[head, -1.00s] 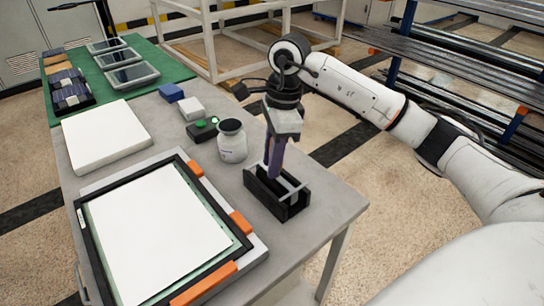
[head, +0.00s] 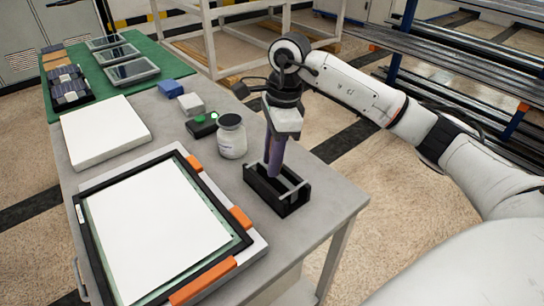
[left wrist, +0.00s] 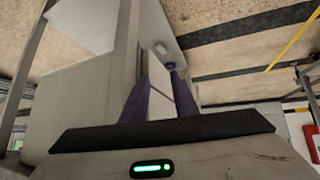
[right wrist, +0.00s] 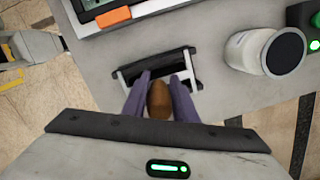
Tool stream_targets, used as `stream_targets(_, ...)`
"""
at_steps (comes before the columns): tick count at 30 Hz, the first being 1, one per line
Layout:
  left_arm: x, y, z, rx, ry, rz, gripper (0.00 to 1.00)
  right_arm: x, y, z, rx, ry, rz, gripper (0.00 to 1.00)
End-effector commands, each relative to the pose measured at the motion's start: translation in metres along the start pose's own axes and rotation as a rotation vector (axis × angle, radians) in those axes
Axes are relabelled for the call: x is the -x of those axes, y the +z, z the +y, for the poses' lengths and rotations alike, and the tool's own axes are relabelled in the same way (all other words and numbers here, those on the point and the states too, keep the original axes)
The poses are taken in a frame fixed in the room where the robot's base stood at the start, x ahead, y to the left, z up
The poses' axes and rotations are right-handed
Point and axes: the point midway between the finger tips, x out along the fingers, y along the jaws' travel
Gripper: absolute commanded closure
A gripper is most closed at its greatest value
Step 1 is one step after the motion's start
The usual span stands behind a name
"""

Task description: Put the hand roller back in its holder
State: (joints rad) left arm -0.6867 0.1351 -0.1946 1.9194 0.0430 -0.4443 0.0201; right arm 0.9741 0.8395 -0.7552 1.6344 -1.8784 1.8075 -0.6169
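The black open-topped holder (head: 262,195) stands near the right edge of the grey table. My right gripper (head: 275,168) points down over it, with its purple fingertips at the holder's opening. In the right wrist view its fingers (right wrist: 160,92) are closed against both sides of the hand roller's brown handle (right wrist: 159,102). The holder (right wrist: 158,70) lies just beyond them, with light metal bars across it. The roller's lower part is hidden, so I cannot tell whether it rests on the holder. My left gripper (left wrist: 160,90) is open and empty, outside the head view.
A white jar (head: 232,138) and a green-button box (head: 203,124) stand behind and left of the holder. A black frame with orange clamps (head: 188,284) holds a white sheet to its left. A white slab (head: 105,132) lies farther back. Bare tabletop surrounds the holder.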

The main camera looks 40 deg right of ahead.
Motion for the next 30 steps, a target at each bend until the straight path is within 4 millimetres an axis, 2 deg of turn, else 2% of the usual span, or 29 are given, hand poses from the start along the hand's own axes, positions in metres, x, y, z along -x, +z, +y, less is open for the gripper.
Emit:
stream_targets(1,0.000,0.000,0.000,0.000,0.000,-0.001,0.74,0.001,0.000,0.000,0.000,-0.001,-0.001,0.66)
stream_targets(3,0.000,0.000,0.000,0.000,0.000,-0.001,0.74,0.001,0.000,0.000,0.000,-0.001,0.000,0.54)
stream_targets(14,0.000,0.001,0.000,-0.002,-0.001,-0.003,0.74,0.000,0.000,0.000,0.000,0.001,0.001,0.54)
stream_targets(17,0.001,-0.002,0.000,-0.003,0.000,0.000,0.74,0.013,0.000,-0.001,0.000,-0.003,-0.001,0.54)
stream_targets(24,0.001,-0.004,0.001,-0.004,0.002,0.004,0.74,0.062,0.001,-0.001,0.000,-0.005,-0.002,0.54)
stream_targets(30,0.001,-0.004,0.003,-0.003,0.004,0.005,0.74,0.093,0.000,-0.001,-0.001,-0.003,-0.001,0.54)
